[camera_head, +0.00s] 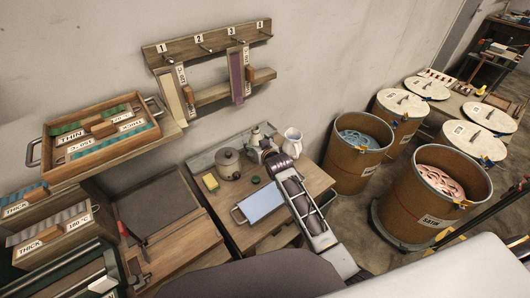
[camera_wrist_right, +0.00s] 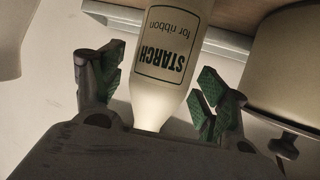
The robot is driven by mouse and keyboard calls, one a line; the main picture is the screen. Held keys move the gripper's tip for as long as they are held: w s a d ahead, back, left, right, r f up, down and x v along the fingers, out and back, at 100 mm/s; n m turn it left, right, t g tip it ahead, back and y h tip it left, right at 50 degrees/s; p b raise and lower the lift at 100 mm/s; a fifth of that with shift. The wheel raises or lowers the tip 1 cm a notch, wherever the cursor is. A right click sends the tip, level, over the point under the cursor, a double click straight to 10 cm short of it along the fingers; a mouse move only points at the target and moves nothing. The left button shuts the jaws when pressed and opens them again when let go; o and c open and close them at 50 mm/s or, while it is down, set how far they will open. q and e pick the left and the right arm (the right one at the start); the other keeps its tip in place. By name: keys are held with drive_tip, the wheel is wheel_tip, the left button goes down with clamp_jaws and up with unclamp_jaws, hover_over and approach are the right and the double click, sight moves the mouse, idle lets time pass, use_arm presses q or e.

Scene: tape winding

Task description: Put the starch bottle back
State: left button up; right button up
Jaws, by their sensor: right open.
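The starch bottle (camera_wrist_right: 175,45) is white with a label reading "STARCH for ribbon", upside down in the right wrist view. My right gripper (camera_wrist_right: 160,88) is open, with one green-padded finger on each side of the bottle and visible gaps between. In the head view my right gripper (camera_head: 266,150) is at the back of the small wooden table (camera_head: 262,232), and the bottle (camera_head: 256,138) is mostly hidden behind it. I cannot tell whether the bottle rests on a surface. My left gripper is not in view.
A lidded pot (camera_head: 228,162) stands left of the right gripper, also close by in the wrist view (camera_wrist_right: 293,65). A white jug (camera_head: 292,142) stands just right. Ribbon barrels (camera_head: 357,180) stand right.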

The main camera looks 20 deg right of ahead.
drive_tip(key=v, duration=1.1)
idle(0.3)
